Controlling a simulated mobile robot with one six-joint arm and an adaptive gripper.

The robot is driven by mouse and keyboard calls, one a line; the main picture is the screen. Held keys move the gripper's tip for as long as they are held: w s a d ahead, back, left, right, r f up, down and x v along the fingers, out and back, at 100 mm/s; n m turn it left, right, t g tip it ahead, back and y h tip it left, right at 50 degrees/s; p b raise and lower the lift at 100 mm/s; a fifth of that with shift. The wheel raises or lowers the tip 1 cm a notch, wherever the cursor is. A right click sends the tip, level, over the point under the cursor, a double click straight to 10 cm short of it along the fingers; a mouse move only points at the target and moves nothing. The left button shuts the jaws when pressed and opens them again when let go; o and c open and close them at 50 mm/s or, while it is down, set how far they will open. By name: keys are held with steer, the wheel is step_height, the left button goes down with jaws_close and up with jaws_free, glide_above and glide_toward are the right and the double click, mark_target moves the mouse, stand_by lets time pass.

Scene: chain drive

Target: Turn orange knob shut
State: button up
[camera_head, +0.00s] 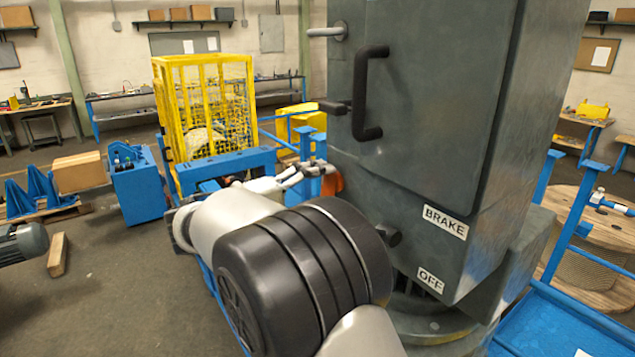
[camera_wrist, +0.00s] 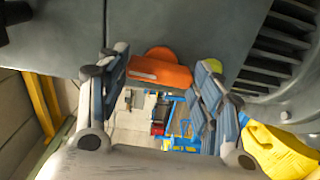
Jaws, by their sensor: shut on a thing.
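The orange knob (camera_head: 333,184) sticks out from the left side of the dark grey cabinet (camera_head: 430,110), low down. In the wrist view the orange knob (camera_wrist: 160,71) lies between the fingertips of my gripper (camera_wrist: 166,82), one finger on each side. In the head view my gripper (camera_head: 312,172) reaches the knob from the left, and its fingers hide part of it. My gripper is shut on the knob.
Black handles (camera_head: 371,92) stick out from the cabinet front. A yellow cage (camera_head: 203,110) on a blue frame stands behind my arm. Vents (camera_wrist: 275,45) lie right of the knob.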

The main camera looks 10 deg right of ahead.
steer(key=shift+n, duration=0.4)
steer(key=o, duration=1.1)
steer(key=shift+c, duration=0.2)
steer(key=v, duration=1.2)
